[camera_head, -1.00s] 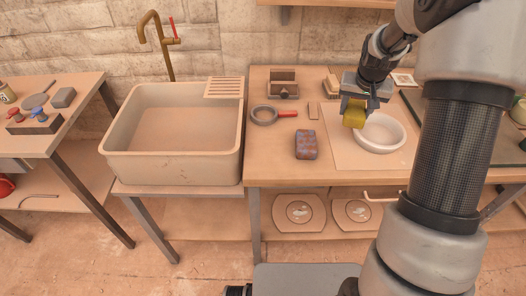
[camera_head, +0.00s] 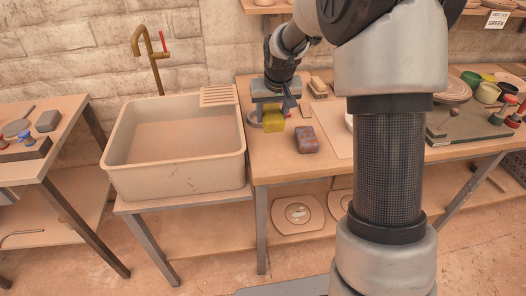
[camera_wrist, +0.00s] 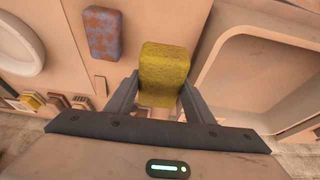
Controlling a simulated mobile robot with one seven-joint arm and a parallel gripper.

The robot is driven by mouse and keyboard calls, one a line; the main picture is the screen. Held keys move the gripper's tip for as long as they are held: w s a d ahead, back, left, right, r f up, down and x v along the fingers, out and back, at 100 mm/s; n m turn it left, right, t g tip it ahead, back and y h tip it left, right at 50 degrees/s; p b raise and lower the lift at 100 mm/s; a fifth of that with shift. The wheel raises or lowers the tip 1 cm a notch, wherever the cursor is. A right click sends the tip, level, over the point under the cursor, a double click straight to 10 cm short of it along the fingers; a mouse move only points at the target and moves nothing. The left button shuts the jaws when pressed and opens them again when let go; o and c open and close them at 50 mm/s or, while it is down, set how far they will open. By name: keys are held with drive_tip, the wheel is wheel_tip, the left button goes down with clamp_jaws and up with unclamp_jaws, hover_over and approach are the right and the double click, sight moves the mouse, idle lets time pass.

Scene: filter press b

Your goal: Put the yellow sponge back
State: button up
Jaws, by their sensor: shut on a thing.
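The yellow sponge (camera_head: 273,121) is held in my gripper (camera_head: 270,103) over the left part of the worktable, beside the sink. In the wrist view the sponge (camera_wrist: 166,66) sits between the two fingers of my gripper (camera_wrist: 162,88), which are shut on it. A mottled blue and reddish block (camera_head: 307,140) lies on the table just right of the held sponge; it also shows in the wrist view (camera_wrist: 103,33). The contact between sponge and table cannot be told.
The stone sink (camera_head: 175,150) with a brass tap (camera_head: 150,50) stands to the left. A white bowl (camera_wrist: 18,45) sits on a pale board. The wooden table edge (camera_head: 300,177) is in front.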

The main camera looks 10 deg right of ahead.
wheel_tip(320, 180, down, 10)
drive_tip(key=shift+a+r+b, duration=0.1)
drive_tip(key=shift+b, duration=0.5)
